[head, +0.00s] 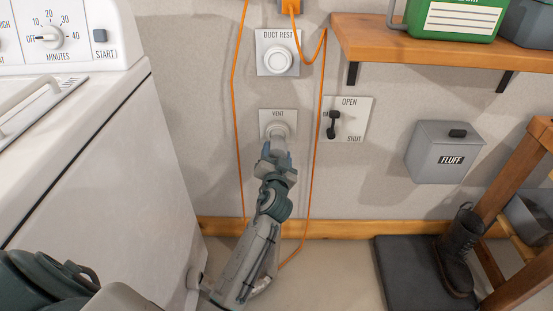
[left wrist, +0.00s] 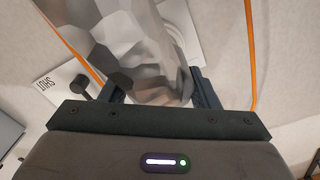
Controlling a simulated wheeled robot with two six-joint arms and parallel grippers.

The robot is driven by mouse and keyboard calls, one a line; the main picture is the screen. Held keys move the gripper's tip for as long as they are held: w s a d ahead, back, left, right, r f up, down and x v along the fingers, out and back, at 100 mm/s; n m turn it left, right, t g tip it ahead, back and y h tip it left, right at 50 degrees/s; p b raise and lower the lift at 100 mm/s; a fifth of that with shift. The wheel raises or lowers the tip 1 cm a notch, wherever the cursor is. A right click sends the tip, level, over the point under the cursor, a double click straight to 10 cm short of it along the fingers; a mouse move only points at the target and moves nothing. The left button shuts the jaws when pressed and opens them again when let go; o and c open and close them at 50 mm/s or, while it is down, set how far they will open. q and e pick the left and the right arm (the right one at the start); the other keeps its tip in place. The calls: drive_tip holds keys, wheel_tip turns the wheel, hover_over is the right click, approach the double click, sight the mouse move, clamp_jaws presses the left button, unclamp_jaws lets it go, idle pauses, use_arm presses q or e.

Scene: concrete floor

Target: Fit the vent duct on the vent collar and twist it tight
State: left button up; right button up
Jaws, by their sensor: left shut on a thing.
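The vent plate (head: 267,116), marked VENT, is on the wall at the middle of the head view. A pale round end shows against it, where the vent collar is, just beyond my left gripper (head: 277,160). In the left wrist view my left gripper (left wrist: 155,92) is shut on the silver, faceted vent duct (left wrist: 130,45), which lies between its two fingers. The duct's end points at the vent plate; my gripper and arm hide much of the joint, and I cannot tell whether it is seated or twisted. My right gripper is not in view.
Above is the DUCT REST plate (head: 265,65) with a round knob. An orange cord (head: 235,120) hangs on both sides of the vent. A lever plate (head: 350,108), marked OPEN and SHUT, is close on the right. The white dryer (head: 100,170) fills the left.

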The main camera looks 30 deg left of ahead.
sight(277, 143)
use_arm(q)
drive_tip(key=shift+w+a, duration=0.25)
drive_tip(key=shift+w, duration=0.25)
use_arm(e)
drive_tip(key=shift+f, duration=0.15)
use_arm(q)
drive_tip(key=shift+b, duration=0.3)
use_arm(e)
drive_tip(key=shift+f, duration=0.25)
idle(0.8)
use_arm(q)
drive_tip(key=shift+b+x, duration=0.6)
drive_tip(key=shift+x, duration=1.45)
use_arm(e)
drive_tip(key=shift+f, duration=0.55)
use_arm(q)
drive_tip(key=o, duration=1.2)
drive_tip(key=shift+c, duration=0.2)
drive_tip(key=p+v, duration=0.1)
drive_tip(key=v, duration=0.9)
drive_tip(key=shift+s+d, duration=0.1)
drive_tip(key=shift+s, duration=0.2)
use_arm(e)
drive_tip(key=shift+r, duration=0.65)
use_arm(q)
drive_tip(key=shift+s, duration=0.1)
